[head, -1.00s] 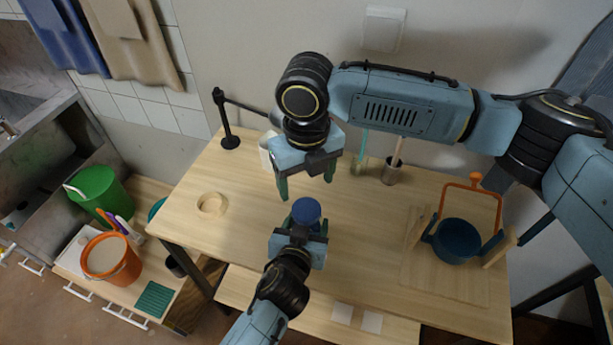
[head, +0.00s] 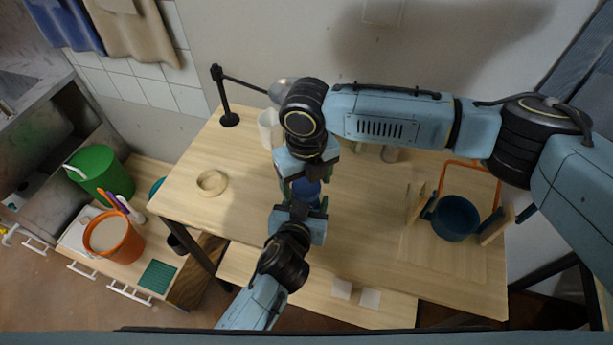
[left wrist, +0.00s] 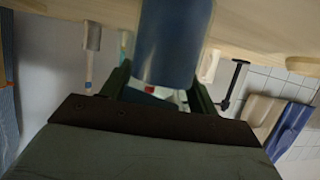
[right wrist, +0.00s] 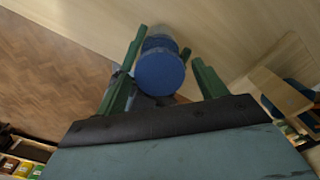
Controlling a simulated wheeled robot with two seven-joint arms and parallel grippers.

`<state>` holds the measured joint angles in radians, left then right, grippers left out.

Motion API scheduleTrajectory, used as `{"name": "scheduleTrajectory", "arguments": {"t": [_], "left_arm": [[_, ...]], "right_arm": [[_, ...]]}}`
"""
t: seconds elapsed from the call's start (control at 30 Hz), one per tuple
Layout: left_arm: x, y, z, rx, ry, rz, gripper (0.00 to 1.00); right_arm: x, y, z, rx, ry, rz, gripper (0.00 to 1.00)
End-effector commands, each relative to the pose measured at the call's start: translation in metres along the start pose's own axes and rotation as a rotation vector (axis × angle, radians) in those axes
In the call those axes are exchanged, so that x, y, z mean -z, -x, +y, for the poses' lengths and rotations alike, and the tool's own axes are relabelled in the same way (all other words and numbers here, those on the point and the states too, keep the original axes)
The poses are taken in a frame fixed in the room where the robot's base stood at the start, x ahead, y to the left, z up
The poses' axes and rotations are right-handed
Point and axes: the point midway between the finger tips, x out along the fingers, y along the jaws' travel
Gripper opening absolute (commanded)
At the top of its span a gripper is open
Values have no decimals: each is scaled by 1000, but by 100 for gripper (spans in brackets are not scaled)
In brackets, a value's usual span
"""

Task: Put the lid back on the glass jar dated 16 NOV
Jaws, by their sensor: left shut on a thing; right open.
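My left gripper (head: 300,206) is shut on a blue cylindrical vessel (head: 308,187), held over the table. The vessel fills the upper middle of the left wrist view (left wrist: 172,45). In the right wrist view its round blue end (right wrist: 160,73) faces the camera; I cannot tell whether this is a lid or contents. My right gripper (right wrist: 165,58) is open, a finger on each side of the vessel, apparently not touching. It hides part of the vessel in the head view. No date is readable. A pale ring-shaped piece (head: 212,183) lies at the table's left; I cannot tell whether it is a lid.
A black lamp stand (head: 228,118) and a whitish container (head: 268,128) stand at the back left. The table's left front is clear. Buckets stand lower left.

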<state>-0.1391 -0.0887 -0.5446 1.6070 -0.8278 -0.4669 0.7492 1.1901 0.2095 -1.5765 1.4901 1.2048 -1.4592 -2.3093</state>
Motion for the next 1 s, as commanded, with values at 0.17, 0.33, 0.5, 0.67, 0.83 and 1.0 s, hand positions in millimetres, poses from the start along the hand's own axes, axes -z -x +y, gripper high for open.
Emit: {"name": "scheduleTrajectory", "arguments": {"t": [0.17,0.33,0.5,0.67,0.83,1.0], "left_arm": [[0,0,0,-1,1,0,0],[0,0,0,0,1,0,0],[0,0,0,0,1,0,0],[0,0,0,0,1,0,0],[0,0,0,0,1,0,0],[0,0,0,0,1,0,0]], "right_arm": [[0,0,0,0,0,0,52],[0,0,0,0,0,0,29],[0,0,0,0,-27,0,25],[1,0,0,-1,-235,2,25],[1,-1,0,-1,-577,2,25],[1,-1,0,0,-922,3,25]]}}
